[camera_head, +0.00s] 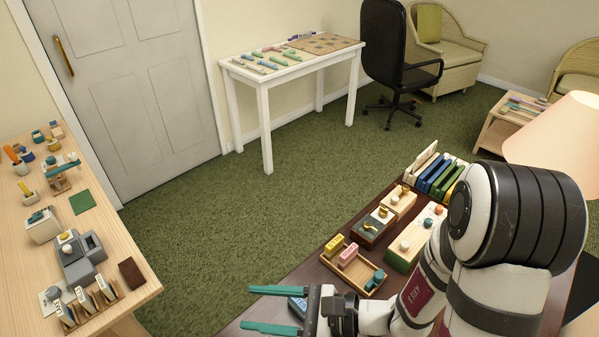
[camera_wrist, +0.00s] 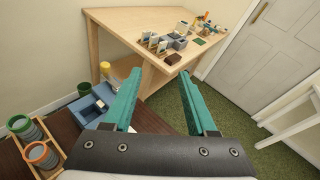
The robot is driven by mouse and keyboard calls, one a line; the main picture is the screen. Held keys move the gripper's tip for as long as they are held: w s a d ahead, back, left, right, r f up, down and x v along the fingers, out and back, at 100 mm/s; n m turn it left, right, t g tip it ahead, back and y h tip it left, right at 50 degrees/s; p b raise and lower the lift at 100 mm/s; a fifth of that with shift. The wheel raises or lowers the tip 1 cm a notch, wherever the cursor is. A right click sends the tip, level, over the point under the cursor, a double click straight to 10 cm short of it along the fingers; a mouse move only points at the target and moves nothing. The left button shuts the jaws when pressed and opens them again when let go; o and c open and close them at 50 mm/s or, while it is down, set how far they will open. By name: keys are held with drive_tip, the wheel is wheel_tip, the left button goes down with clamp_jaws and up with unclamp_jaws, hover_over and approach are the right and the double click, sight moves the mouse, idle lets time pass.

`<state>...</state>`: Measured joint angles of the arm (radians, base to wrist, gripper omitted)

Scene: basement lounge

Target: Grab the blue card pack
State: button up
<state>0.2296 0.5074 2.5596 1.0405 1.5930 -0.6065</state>
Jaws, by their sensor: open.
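In the head view, a rack (camera_head: 411,171) at the back of the dark table holds several upright flat packs, white, blue, green and yellow. The blue ones (camera_head: 435,175) stand mid-row; I cannot tell for sure whether one is the blue card pack. My gripper (camera_head: 247,308) is open and empty near the bottom of the head view, with teal fingers pointing left, away from the rack. In the wrist view my gripper (camera_wrist: 160,72) points toward the light wooden table, with nothing between its fingers.
The dark table (camera_head: 305,270) also carries a wooden tray (camera_head: 375,291), small wooden boxes (camera_head: 398,203), and a blue box (camera_wrist: 84,108) near my gripper. A lamp shade (camera_head: 560,140) stands at right. The light wooden table (camera_head: 120,250) is at left. Green carpet lies open between.

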sight(298, 305)
drive_tip(key=w+d+f+m+t+h, duration=0.2)
drive_tip(key=f+m, duration=0.1)
drive_tip(key=f, duration=0.1)
drive_tip(key=w+d+f+m+t+h, duration=0.2)
drive_tip(key=d+f+m, duration=0.1)
drive_tip(key=f, duration=0.2)
drive_tip(key=w+d+f+m+t+h, duration=0.1)
drive_tip(key=w+d+f+m+t, duration=0.1)
drive_tip(key=f, duration=0.3)
drive_tip(key=shift+w+d+m+t+h, duration=0.3)
drive_tip(key=shift+w+m+t+h, duration=0.15)
drive_tip(key=shift+m, duration=0.35)
drive_tip(key=x, duration=0.6)
drive_tip(key=shift+w+a+f, duration=0.25)
clamp_jaws()
